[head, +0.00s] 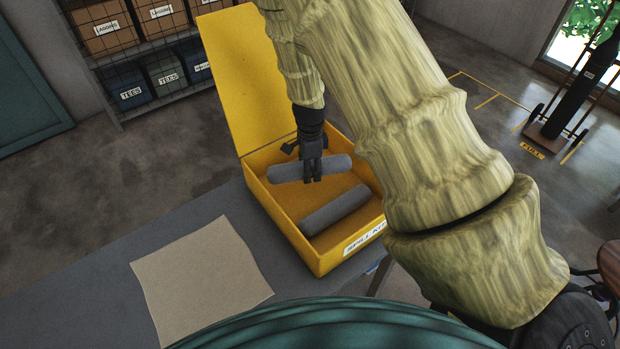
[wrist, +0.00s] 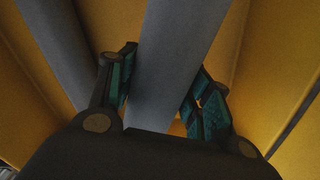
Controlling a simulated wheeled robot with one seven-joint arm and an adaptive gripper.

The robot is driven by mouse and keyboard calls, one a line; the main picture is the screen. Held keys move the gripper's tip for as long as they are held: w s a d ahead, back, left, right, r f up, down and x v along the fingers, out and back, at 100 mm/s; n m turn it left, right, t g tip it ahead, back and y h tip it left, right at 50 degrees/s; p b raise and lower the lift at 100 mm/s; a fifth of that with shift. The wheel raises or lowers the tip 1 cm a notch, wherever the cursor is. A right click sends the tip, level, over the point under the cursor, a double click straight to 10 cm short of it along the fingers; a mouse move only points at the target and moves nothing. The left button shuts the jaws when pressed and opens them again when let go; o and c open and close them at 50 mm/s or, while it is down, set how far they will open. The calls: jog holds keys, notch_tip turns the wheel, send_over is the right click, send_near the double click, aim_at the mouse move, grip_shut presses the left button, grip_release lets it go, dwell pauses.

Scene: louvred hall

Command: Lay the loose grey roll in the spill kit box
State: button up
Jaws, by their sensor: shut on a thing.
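The yellow spill kit box (head: 292,238) stands on the table with its lid raised at the back. My gripper (head: 312,178) is inside the box opening in the head view, shut around the middle of a grey roll (head: 339,167). In the wrist view the roll (wrist: 178,50) passes between the two fingers. A second grey roll (head: 335,210) lies on the box floor nearer the front; it also shows at the left of the wrist view (wrist: 58,45). I cannot tell whether the held roll touches the floor of the box.
A beige sheet (head: 200,278) lies on the grey table (head: 110,310) left of the box. Shelves with labelled bins (head: 165,72) stand behind. A cylinder trolley (head: 570,105) stands at the far right.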

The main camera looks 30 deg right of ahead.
aim_at(308, 185)
jog(key=f, duration=0.1)
jog(key=w+f, duration=0.1)
jog(key=shift+w+a+f, duration=0.15)
jog(key=shift+w+f, duration=0.15)
jog(key=shift+f, duration=0.05)
jog(key=shift+s+f+p, duration=0.25)
jog(key=shift+s+p, duration=0.1)
jog(key=shift+s+f, duration=0.1)
jog(key=shift+f, duration=0.25)
jog(key=f, duration=0.1)
jog(key=f+p, duration=0.1)
jog(key=shift+w+f, duration=0.3)
jog(key=shift+s+r, duration=0.15)
jog(key=shift+s, duration=0.05)
jog(key=o, duration=1.1)
jog(key=shift+w+f, duration=0.1)
jog(key=shift+f, duration=0.15)
jog(key=shift+r, duration=0.1)
jog(key=shift+r, duration=0.15)
